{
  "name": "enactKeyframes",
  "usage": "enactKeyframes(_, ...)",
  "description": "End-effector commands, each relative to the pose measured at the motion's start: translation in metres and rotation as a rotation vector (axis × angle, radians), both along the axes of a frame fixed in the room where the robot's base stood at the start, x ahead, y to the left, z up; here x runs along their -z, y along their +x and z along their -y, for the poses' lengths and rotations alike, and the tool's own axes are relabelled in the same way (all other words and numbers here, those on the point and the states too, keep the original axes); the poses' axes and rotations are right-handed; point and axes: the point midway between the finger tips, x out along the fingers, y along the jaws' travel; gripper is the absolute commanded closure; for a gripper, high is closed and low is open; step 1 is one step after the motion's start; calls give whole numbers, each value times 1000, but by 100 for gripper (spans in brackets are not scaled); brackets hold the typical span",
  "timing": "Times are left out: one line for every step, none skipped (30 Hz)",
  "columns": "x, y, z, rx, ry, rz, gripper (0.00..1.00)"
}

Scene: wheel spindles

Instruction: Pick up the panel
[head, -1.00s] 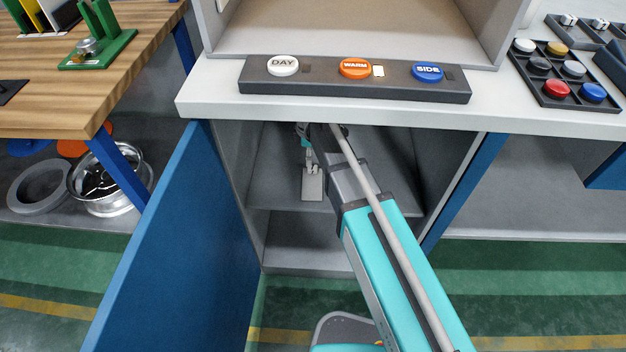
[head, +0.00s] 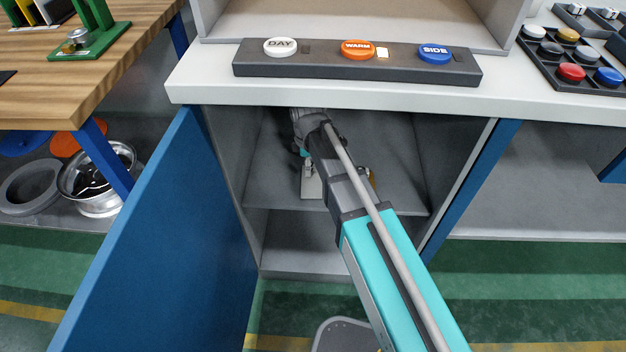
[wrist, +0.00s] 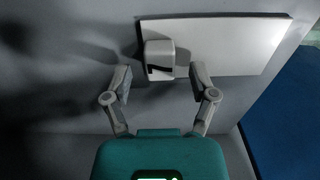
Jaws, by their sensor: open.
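The panel (wrist: 235,42) is a flat pale plate in the upper part of the wrist view, with a small white block (wrist: 159,55) standing on it near its left end. My gripper (wrist: 161,80) is open and empty. Its two fingers lie left and right of the block's near end, with gaps on both sides. In the head view a pale piece of the panel (head: 311,188) shows on the cabinet shelf, partly hidden by my wrist and arm. My gripper is mostly hidden there.
The cabinet's blue door (head: 150,240) stands open at the left. The worktop (head: 210,88) is close above my arm. Cabinet walls close in on both sides. A button bar (head: 357,70) sits on the worktop. A wheel rim (head: 97,182) lies at the far left.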

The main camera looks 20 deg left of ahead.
Motion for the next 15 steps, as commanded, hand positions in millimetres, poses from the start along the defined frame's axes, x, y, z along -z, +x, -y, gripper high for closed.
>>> enactKeyframes(0, 0, 0, 0, 0, 0, 26)
enactKeyframes(0, 0, 0, 0, 0, 0, 26)
enactKeyframes(0, 0, 0, 0, 0, 0, 26)
enactKeyframes(0, 0, 0, 0, 0, 0, 26)
enactKeyframes(0, 0, 0, 0, 0, 0, 26)
enactKeyframes(0, 0, 0, 0, 0, 0, 26)
enactKeyframes(0, 0, 0, 0, 0, 0, 26)
enactKeyframes(0, 0, 0, 0, 0, 0, 26)
enactKeyframes(0, 0, 0, -1, 0, 0, 26)
enactKeyframes(0, 0, 0, -1, 0, 0, 26)
enactKeyframes(0, 0, 0, -1, 0, 0, 26)
enactKeyframes(0, 0, 0, -1, 0, 0, 26)
enactKeyframes(0, 0, 0, -1, 0, 0, 26)
enactKeyframes(0, 0, 0, -1, 0, 0, 26)
enactKeyframes(0, 0, -1, -1, 0, 0, 26)
